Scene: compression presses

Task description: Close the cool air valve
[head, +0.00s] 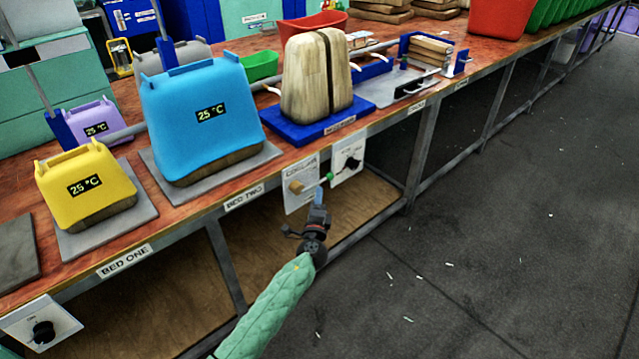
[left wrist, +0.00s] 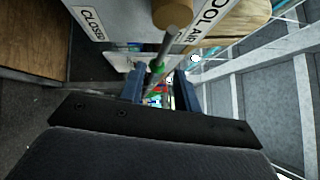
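The cool air valve is a white panel (head: 293,202) under the table edge, with a tan round hub (head: 295,187) and a lever ending in a green tip (head: 329,177). The lever points right in the head view. In the left wrist view the hub (left wrist: 172,12) is at the top, the green tip (left wrist: 157,65) is below it, and a "CLOSED" label (left wrist: 90,22) is at upper left. My left gripper (head: 318,192) is just below the lever. Its blue fingers (left wrist: 163,88) are apart, with the lever end in line with the gap. Contact cannot be told. My right gripper is out of view.
A second panel with a black knob (head: 352,164) is close on the right. A table leg (head: 418,150) stands right; the floor (head: 480,260) is open.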

